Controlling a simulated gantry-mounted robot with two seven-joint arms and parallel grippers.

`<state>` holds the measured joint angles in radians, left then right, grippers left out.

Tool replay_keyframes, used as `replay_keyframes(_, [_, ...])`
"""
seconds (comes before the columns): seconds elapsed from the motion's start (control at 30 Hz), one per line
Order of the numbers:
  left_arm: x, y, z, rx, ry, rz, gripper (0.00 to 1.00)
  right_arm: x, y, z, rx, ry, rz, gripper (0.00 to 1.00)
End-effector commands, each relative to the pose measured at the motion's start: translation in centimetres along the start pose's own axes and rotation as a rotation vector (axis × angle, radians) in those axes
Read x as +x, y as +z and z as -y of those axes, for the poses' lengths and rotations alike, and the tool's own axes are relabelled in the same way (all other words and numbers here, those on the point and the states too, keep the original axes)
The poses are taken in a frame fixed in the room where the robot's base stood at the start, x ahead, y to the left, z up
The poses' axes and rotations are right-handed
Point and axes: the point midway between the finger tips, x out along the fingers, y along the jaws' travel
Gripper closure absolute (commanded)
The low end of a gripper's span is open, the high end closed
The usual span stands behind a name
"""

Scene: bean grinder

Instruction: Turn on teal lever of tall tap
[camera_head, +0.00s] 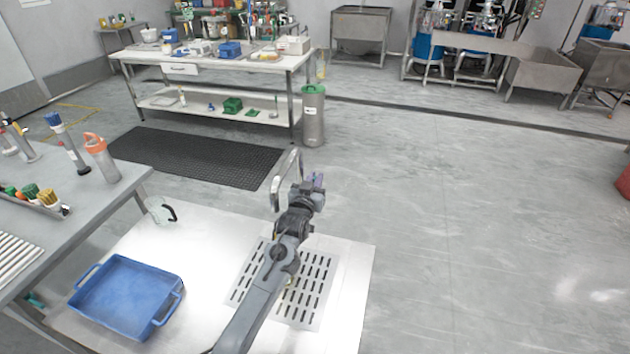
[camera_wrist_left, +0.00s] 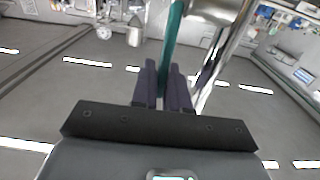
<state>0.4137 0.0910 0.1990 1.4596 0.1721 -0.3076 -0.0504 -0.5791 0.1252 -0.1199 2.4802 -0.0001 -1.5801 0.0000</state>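The tall tap (camera_head: 287,176) is a chrome, bent spout at the back edge of the metal sink top. The teal lever (camera_wrist_left: 172,38) is a slim bar running down from the tap's round top. My left gripper (camera_head: 315,184) is at the tap, just right of the spout in the head view. In the wrist view its two dark fingers (camera_wrist_left: 164,88) stand close on both sides of the lever, with the lever between them. The lever is not clearly visible in the head view. My right gripper is not in view.
A blue tray (camera_head: 127,284) sits on the left of the sink top, beside a slotted drain panel (camera_head: 318,278). A small black-handled item (camera_head: 170,212) stands at the back left. A table with bottles (camera_head: 110,190) borders the left.

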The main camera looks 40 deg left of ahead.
Motion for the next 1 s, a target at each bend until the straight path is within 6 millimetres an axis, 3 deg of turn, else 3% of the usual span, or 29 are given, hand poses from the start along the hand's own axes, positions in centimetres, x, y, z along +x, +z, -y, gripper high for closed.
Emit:
replay_keyframes(0.07, [0.0, 0.0, 0.0, 0.0, 0.0, 0.0, 1.0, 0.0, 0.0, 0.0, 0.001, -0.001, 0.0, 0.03])
replay_keyframes(1.0, [-1.1, 0.3, 0.0, 0.0, -0.001, -0.145, 1.0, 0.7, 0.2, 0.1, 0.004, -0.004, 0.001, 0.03])
